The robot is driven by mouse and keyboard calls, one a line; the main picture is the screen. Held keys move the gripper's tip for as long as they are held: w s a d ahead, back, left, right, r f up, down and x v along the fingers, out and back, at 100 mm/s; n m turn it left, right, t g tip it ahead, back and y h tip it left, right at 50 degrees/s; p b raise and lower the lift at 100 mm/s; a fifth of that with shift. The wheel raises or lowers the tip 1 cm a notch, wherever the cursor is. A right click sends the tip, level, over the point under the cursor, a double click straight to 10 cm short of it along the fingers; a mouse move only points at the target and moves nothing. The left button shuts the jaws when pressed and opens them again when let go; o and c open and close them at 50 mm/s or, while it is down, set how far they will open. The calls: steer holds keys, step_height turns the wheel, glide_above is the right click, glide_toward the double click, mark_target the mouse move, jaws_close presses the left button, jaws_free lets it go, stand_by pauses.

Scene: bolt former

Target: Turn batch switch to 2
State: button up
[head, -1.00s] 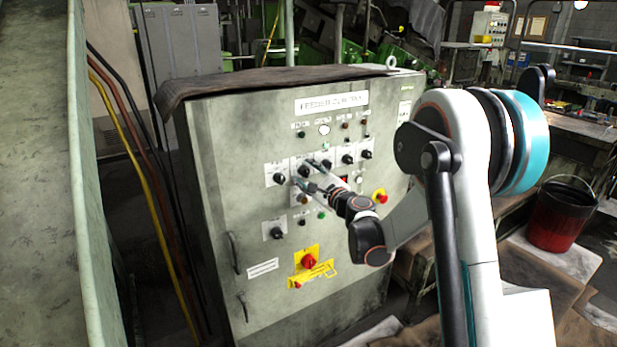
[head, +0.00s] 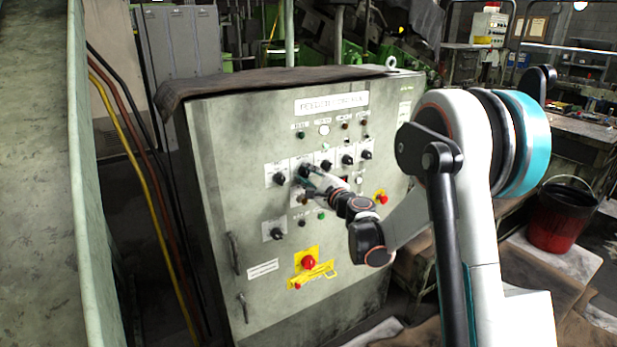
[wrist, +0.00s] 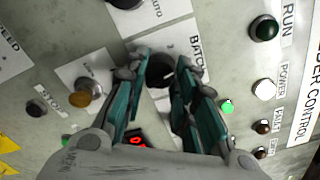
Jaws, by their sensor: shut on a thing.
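The batch switch (wrist: 160,72) is a dark round knob on a pale plate, with its BATCH label beside it in the wrist view. My gripper (wrist: 162,82) has its two teal-padded fingers on either side of the knob, shut on it. In the head view my gripper (head: 307,174) reaches the second knob from the left in the upper row, and the fingers partly cover it. The pointer direction and the small position numbers are too unclear to read.
The grey feeder control cabinet (head: 215,220) carries more knobs close by, including a left neighbour (head: 279,178). A red bucket (head: 562,217) stands at the right.

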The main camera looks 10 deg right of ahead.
steer(key=n, duration=0.6)
steer(key=shift+n, duration=0.4)
stand_by(0.4)
steer(key=o, duration=1.1)
steer(key=v, duration=1.2)
